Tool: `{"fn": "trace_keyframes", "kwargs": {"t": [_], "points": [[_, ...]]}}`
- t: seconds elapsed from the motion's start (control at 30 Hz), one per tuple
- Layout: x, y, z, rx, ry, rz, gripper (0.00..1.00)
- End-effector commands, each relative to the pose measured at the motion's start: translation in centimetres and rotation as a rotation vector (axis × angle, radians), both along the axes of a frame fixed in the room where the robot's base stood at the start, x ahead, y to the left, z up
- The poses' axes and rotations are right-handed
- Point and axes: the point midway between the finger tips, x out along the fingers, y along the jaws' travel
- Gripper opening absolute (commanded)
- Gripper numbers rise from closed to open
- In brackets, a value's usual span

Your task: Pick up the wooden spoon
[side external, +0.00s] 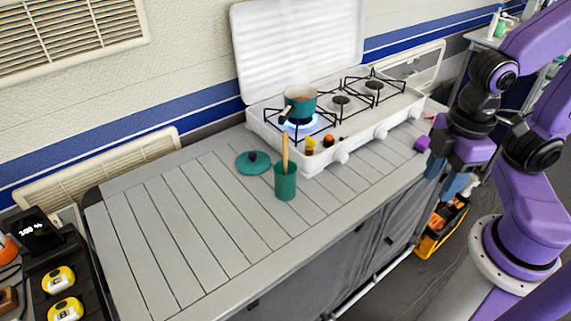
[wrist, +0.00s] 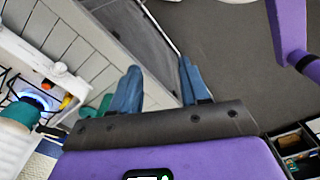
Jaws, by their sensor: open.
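The wooden spoon (side external: 285,150) stands upright in a green cup (side external: 286,183) on the slatted counter, in front of the stove; its lower part is hidden inside the cup. My gripper (side external: 446,186) is at the right, beyond the counter's right end, pointing down and well apart from the spoon. In the wrist view my two blue fingers (wrist: 159,72) are spread with nothing between them. I cannot make out the spoon in the wrist view; green shapes show left of the fingers.
A white stove (side external: 350,130) carries a teal pot (side external: 299,104) over a lit blue flame. The counter's left part (side external: 170,230) is clear.

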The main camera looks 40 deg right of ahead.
Motion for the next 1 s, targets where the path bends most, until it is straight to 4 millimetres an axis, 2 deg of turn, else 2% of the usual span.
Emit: {"fn": "trace_keyframes", "kwargs": {"t": [0.13,0.27,0.6,0.8,1.0], "points": [[1.4,1.1,0.6,-0.001,0.0,0.001,0.45],[4.5,3.3,1.9,-0.004,-0.002,0.008,0.45],[15.3,8.7,5.5,-0.016,0.001,0.042,0.45],[21.8,10.4,7.1,-0.022,0.004,0.058,0.45],[27.7,11.0,8.2,-0.027,0.009,0.077,0.45]]}}
